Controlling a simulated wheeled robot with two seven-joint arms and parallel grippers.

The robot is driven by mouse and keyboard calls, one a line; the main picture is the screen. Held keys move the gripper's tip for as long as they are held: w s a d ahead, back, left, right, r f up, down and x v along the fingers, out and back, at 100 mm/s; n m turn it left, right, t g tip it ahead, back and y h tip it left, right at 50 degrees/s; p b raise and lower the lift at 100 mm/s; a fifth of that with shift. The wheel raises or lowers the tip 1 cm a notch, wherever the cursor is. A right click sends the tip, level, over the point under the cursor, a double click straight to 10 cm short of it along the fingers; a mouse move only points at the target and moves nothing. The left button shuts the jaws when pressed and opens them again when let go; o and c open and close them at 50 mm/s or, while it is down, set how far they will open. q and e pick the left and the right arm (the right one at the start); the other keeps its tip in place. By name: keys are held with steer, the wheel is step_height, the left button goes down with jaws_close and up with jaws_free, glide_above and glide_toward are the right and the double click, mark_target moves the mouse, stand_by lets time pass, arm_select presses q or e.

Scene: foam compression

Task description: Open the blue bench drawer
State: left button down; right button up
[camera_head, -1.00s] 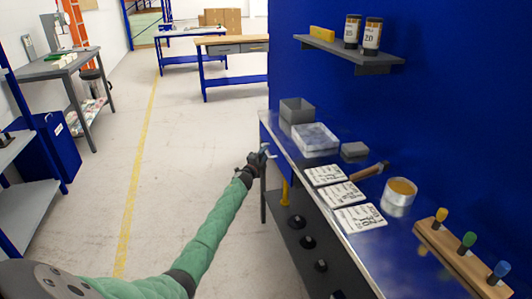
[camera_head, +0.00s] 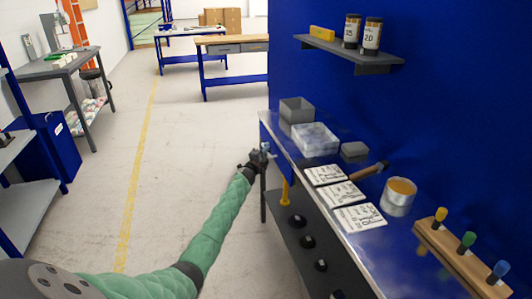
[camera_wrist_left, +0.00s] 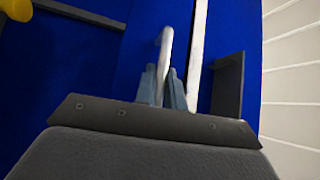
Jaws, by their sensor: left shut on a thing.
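My left gripper (camera_head: 266,152) is at the left edge of the steel-topped bench (camera_head: 375,262), near its far end. In the left wrist view the fingers (camera_wrist_left: 164,88) are shut on a pale bar handle (camera_wrist_left: 166,48). The handle stands in front of a blue face (camera_wrist_left: 135,55), which appears to be the drawer front. In the head view the drawer front is mostly hidden by the bench top and the gripper, so I cannot tell whether the drawer is out at all. My right gripper is not in view.
On the bench are a grey bin (camera_head: 297,110), a clear box (camera_head: 315,138), white cards (camera_head: 343,194), a hammer (camera_head: 370,171), a tin (camera_head: 398,196) and a wooden tool rack (camera_head: 455,258). A lower shelf (camera_head: 300,262) holds dark objects. The floor (camera_head: 180,150) left of the bench is clear.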

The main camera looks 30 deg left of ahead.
arm_select(q)
steer(key=s+a+p, duration=0.1)
steer(key=s+a, duration=1.4)
steer(key=s, duration=0.3)
steer(key=shift+a, duration=0.15)
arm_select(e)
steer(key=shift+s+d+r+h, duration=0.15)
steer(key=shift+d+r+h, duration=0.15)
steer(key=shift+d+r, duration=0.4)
arm_select(q)
steer(key=shift+f, duration=0.1)
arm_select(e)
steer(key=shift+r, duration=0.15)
arm_select(q)
steer(key=c, duration=1.5)
jaws_free()
